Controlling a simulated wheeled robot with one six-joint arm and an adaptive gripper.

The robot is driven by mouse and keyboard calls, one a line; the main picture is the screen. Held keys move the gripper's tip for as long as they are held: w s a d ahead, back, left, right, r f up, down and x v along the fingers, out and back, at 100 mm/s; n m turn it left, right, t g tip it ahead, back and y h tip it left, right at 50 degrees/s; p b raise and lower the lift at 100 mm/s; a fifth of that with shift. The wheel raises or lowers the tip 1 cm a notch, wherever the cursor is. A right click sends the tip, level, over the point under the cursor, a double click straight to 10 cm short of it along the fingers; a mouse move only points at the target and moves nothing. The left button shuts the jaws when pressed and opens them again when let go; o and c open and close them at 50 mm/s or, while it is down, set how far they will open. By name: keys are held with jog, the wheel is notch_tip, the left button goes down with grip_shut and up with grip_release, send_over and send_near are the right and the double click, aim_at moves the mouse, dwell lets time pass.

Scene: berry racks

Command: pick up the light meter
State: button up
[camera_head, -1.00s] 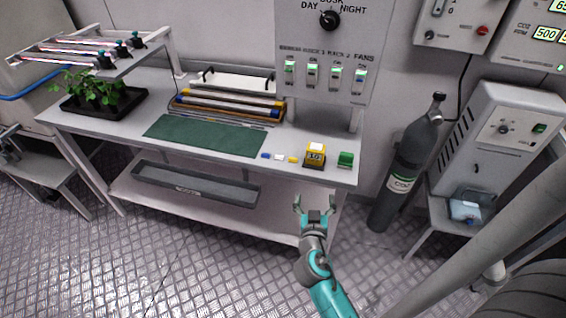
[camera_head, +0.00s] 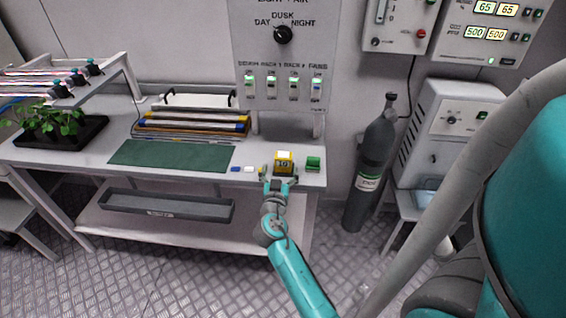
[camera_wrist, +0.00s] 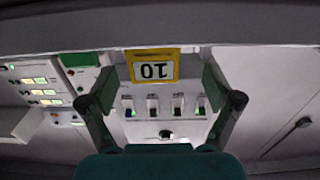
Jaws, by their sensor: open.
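The light meter appears to be the yellow box with a display reading 10 (camera_head: 284,157), standing at the front edge of the bench. It also shows upside down in the wrist view (camera_wrist: 153,54), centred between my fingers. My gripper (camera_head: 279,178) is open and just in front of the meter, overlapping its lower part in the head view. In the wrist view the fingers (camera_wrist: 158,85) are spread to either side of the meter, with gaps; I cannot tell whether the tips reach past its front face.
A green block (camera_head: 313,163) stands close right of the meter. Small blue and white pieces (camera_head: 249,169) lie to its left, beside a green mat (camera_head: 165,155). Behind is the switch panel (camera_head: 283,80); a gas cylinder (camera_head: 376,155) stands right of the bench (camera_head: 80,167).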

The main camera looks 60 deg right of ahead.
aim_at(283, 165)
jog(key=x, duration=0.4)
jog(key=shift+s+d+r, duration=0.15)
jog(key=shift+d, duration=0.35)
jog(key=c, duration=1.3)
